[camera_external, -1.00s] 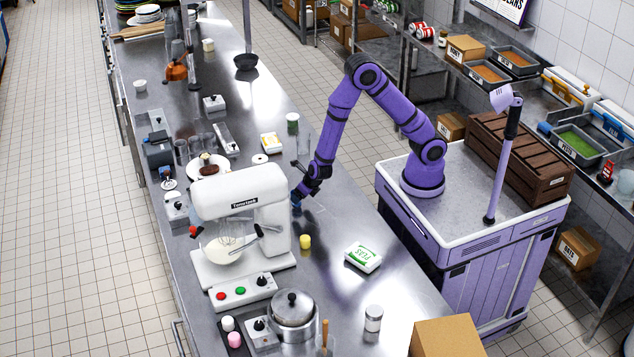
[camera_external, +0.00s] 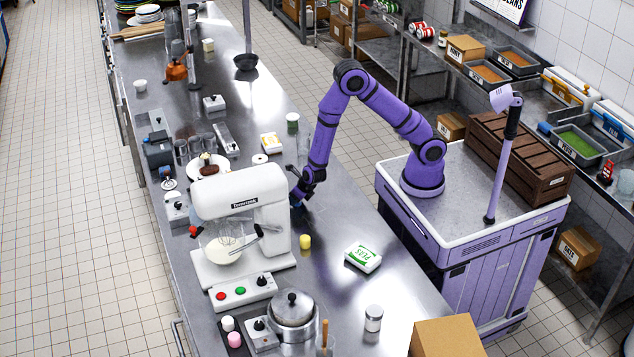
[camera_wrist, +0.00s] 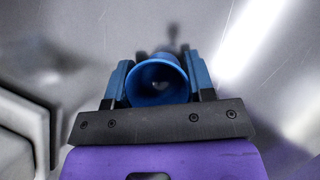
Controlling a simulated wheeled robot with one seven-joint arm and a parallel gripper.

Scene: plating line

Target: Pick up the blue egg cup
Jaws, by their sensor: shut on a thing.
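The blue egg cup (camera_wrist: 158,82) shows in the wrist view with its round open rim towards the camera. My gripper (camera_wrist: 159,80) is shut on it, with one blue-tipped finger against its left side and one against its right. In the external view my gripper (camera_external: 297,199) is low over the steel counter, just right of the white stand mixer. The egg cup is mostly hidden there by the gripper and the mixer. I cannot tell whether it touches the counter.
The stand mixer (camera_external: 271,212) is close on the left of my gripper. A yellow cup (camera_external: 305,241) and a peas pack (camera_external: 363,257) stand nearer the camera. Clear glasses (camera_external: 304,145) stand behind. The counter (camera_external: 345,215) to the right is clear.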

